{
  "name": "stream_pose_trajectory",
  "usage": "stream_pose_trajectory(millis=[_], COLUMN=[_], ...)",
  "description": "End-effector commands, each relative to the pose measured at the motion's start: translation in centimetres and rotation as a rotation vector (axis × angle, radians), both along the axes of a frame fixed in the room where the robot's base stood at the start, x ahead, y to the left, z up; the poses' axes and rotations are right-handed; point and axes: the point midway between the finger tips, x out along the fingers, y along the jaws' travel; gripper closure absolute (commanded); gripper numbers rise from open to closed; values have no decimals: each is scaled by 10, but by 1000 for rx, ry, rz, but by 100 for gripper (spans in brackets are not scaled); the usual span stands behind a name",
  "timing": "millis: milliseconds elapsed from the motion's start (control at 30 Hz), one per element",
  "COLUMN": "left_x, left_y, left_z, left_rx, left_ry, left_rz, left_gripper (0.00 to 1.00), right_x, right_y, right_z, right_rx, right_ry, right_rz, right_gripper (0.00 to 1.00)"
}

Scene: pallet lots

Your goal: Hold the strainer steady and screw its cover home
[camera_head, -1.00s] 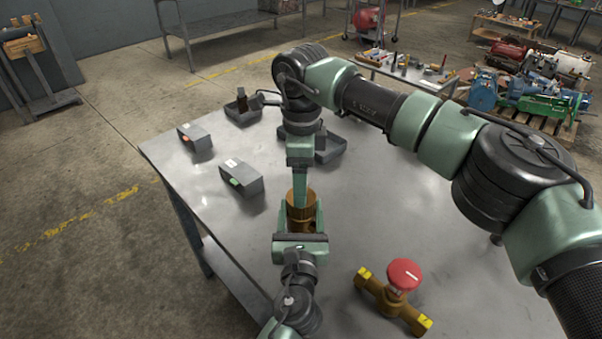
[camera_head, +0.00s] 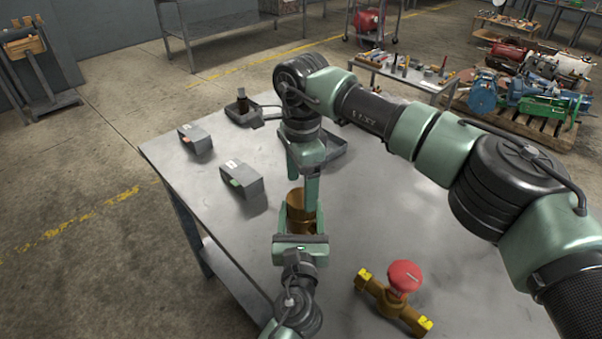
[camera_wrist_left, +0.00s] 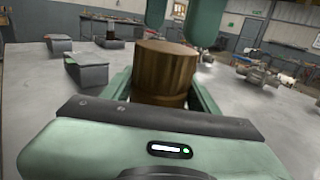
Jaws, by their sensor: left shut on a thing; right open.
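The brass strainer (camera_head: 302,222) stands upright on the metal table, with its round brass cover (camera_head: 300,200) on top. In the left wrist view the strainer body (camera_wrist_left: 160,97) sits between my left fingers, and the cover (camera_wrist_left: 166,62) forms its wider upper part. My left gripper (camera_head: 300,222) is shut on the strainer low down, from the near side. My right gripper (camera_head: 302,190) is open just above and around the cover, its fingers pointing down; I cannot tell whether they touch it. Part of the cover is hidden behind a right finger.
A brass valve with a red knob (camera_head: 404,276) lies at the near right. Two grey boxes (camera_head: 241,178) (camera_head: 195,138) sit at the left. A dark tray with a bottle (camera_head: 243,112) and another tray (camera_head: 332,150) stand at the back. The table's right middle is clear.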

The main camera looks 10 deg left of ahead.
Motion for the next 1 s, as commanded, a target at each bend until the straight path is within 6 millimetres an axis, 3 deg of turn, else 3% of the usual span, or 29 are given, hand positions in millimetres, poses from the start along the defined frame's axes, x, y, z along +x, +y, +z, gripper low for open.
stream_pose_trajectory(millis=[100, 300, 700, 767, 933, 1000], left_x=[-1, -1, -1, -1, -1, -1], left_y=[-2, -2, -2, -2, -2, -2], left_z=[-6, -6, -7, -7, -7, -7], left_rx=[-2, -2, -3, -3, -3, -3], left_ry=[12, 12, 12, 12, 12, 12], left_rz=[-4, -4, -4, -4, -4, -4], left_gripper=[100, 100, 100, 100, 100, 100], right_x=[0, 1, 1, 1, 1, 1], right_y=[0, 0, 0, 0, 0, 0], right_z=[-21, -43, -51, -50, -50, -50], right_rx=[-2, -1, 1, 0, 0, 0], right_ry=[2, 1, -1, -1, -1, -1], right_rz=[-1, -1, -1, -1, -1, -3], right_gripper=[24, 24, 24, 38, 85, 89])
